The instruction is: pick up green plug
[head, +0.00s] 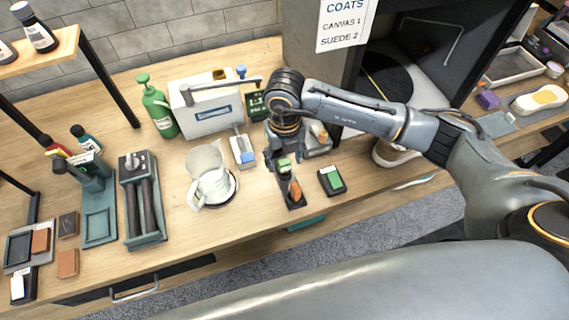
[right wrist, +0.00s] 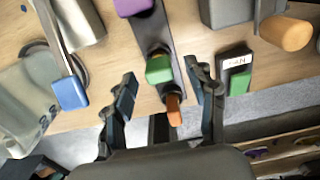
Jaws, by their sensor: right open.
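The green plug (right wrist: 159,69) sits on a dark narrow strip (right wrist: 152,34), between a purple piece and an orange piece in the right wrist view. I cannot tell the exact height gap. My left gripper is not in view.
A dark block with a green face (head: 331,181) lies right of the strip. A clear pitcher (head: 209,176) and a blue-ended tool (head: 243,149) stand left. A white machine (head: 212,107) and a green bottle (head: 158,109) are behind. The table's front edge is close.

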